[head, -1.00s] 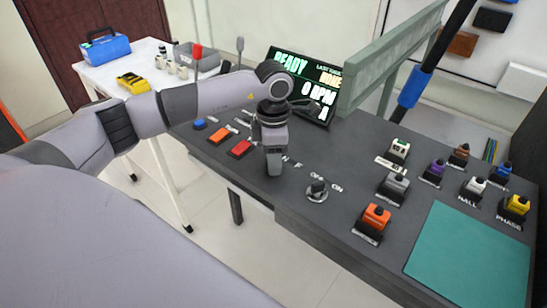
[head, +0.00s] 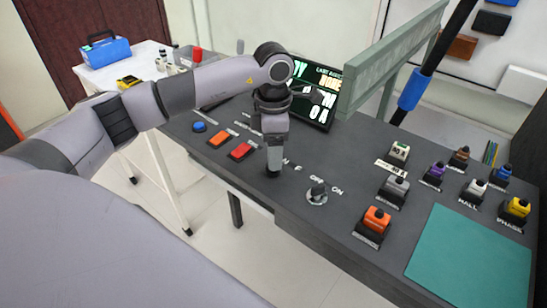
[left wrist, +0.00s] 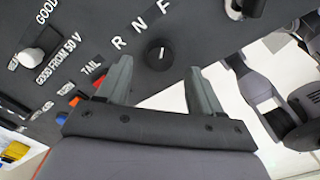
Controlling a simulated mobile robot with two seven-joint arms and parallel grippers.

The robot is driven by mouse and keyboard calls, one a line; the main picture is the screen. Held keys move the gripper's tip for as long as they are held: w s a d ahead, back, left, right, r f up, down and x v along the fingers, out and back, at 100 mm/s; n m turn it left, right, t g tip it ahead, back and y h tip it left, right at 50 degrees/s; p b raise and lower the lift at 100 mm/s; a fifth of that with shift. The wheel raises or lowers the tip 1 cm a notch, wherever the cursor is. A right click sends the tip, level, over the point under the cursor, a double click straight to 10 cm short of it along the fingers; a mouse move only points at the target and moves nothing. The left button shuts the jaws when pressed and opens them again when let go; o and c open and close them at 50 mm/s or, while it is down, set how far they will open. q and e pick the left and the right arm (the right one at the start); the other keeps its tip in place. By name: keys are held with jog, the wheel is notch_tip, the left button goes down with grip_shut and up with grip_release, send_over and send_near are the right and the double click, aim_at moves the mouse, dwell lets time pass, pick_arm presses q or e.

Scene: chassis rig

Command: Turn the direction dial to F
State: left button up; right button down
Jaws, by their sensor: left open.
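The direction dial (left wrist: 159,54) is a round black knob on the dark bench panel, with white R, N and F letters (left wrist: 141,29) in an arc beside it in the left wrist view. A short pale mark shows on the knob; which letter it points at is hard to tell. My left gripper (left wrist: 158,75) is open and its two grey fingers stand on either side of the knob, apart from it. In the head view my left gripper (head: 273,170) points down at the panel and mostly hides the dial and its letters.
An OFF/ON switch (head: 317,193) stands close by on the right. Orange (head: 219,138) and red (head: 241,151) buttons lie to the left. Coloured connector blocks and a teal mat (head: 470,258) fill the right.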

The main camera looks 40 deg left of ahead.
pick_arm(q)
jog(key=shift+r, duration=1.75)
jog(key=shift+s, duration=0.1)
